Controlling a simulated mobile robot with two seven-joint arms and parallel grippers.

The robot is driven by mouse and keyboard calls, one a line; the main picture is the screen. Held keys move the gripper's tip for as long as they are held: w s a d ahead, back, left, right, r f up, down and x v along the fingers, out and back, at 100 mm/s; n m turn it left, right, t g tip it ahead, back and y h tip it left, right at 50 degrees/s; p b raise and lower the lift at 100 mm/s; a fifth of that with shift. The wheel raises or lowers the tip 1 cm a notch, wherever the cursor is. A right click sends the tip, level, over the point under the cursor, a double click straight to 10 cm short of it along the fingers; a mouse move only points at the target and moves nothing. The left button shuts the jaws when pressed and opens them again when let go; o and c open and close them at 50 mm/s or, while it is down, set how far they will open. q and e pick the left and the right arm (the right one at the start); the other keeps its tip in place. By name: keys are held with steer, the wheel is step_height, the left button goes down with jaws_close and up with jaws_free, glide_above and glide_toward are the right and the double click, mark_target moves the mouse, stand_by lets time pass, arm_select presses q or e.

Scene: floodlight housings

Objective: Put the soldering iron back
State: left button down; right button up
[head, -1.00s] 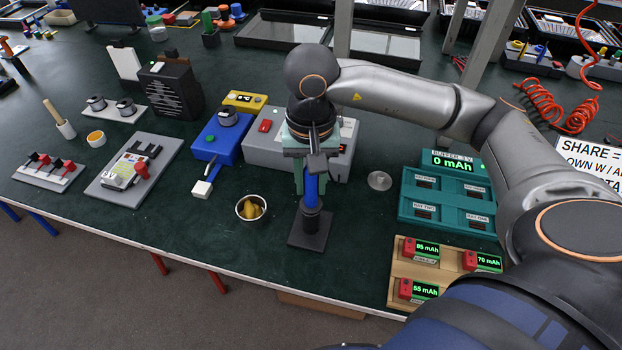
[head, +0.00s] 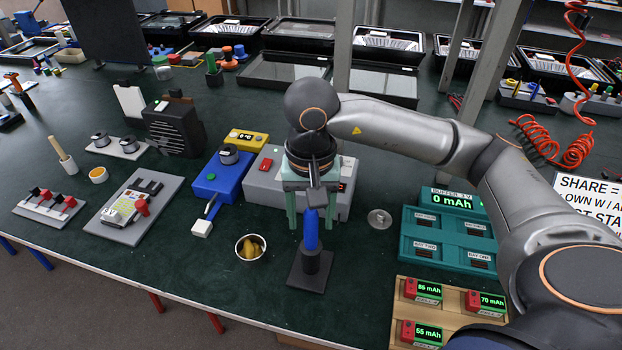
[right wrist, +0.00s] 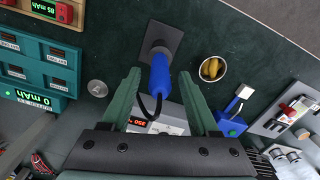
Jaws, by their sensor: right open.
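The soldering iron (head: 311,230) has a blue handle and stands upright in a black stand (head: 310,272) near the table's front edge. Its tip is hidden in the stand. My right gripper (head: 311,222) is open above it, one finger on each side of the handle, with gaps visible. In the right wrist view, the iron (right wrist: 160,78) sits in the stand (right wrist: 160,38) between the spread fingers (right wrist: 159,78), and a black cord loops from the handle. A grey station (head: 262,185) stands behind, partly hidden by my gripper. My left gripper is out of view.
A bowl with a yellow sponge (head: 251,249) stands just left of the stand. A small metal disc (head: 380,219) lies to the right. A teal charger (head: 420,248) and a wooden battery tray (head: 398,293) are further right. A blue box (head: 212,183) stands left.

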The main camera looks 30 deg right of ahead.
step_height(320, 180, up, 10)
steer(key=shift+r+p, duration=0.2)
steer(key=shift+p, duration=0.65)
